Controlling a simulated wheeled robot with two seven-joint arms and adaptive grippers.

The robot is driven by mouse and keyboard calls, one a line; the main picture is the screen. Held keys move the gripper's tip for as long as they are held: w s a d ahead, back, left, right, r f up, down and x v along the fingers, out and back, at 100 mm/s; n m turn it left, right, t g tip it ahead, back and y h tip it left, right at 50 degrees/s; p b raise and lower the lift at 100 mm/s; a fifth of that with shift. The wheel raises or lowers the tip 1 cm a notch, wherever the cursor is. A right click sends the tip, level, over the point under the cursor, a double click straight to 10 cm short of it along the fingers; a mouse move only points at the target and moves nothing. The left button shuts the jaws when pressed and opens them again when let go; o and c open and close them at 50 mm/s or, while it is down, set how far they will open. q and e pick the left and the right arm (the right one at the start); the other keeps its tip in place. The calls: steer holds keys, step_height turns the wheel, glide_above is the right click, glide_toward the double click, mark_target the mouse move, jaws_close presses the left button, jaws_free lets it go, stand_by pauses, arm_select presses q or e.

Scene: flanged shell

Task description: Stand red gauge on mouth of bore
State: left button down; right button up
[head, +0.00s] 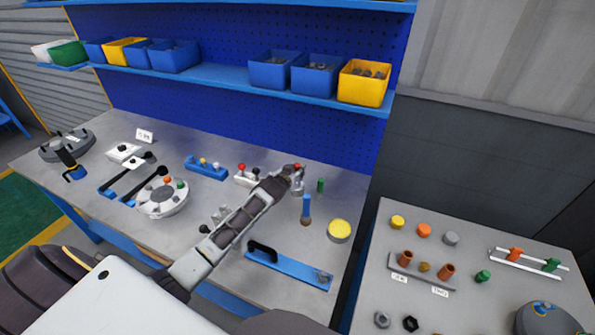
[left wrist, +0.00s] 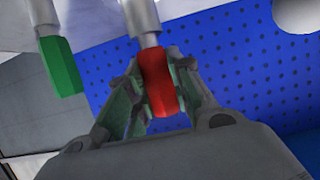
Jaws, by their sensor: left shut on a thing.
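My left gripper (head: 293,177) is over the right part of the workbench and is shut on the red gauge. In the left wrist view the red gauge's handle (left wrist: 158,82) sits between the two fingers, with a grey cylindrical end (left wrist: 142,18) extending beyond it. A similar piece with a green handle (left wrist: 62,66) stands beside it, apart from the fingers; a green piece (head: 320,185) also shows right of the gripper in the head view. A round white flanged part (head: 162,199) with coloured knobs is on the bench at left. I cannot tell which opening is the bore. My right gripper is not in view.
A grey side table (head: 455,225) with plugs stands at right. Bins line the shelf (head: 230,78) above.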

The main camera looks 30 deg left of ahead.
arm_select(q)
steer(key=c, duration=1.3)
jaws_free()
steer(key=shift+o, duration=0.2)
steer(key=shift+r, duration=0.25)
steer(key=shift+s+r, duration=0.1)
steer(key=shift+s, duration=0.5)
steer(key=v, duration=1)
steer(key=shift+s+r+b, duration=0.2)
steer(key=shift+s+b, duration=0.1)
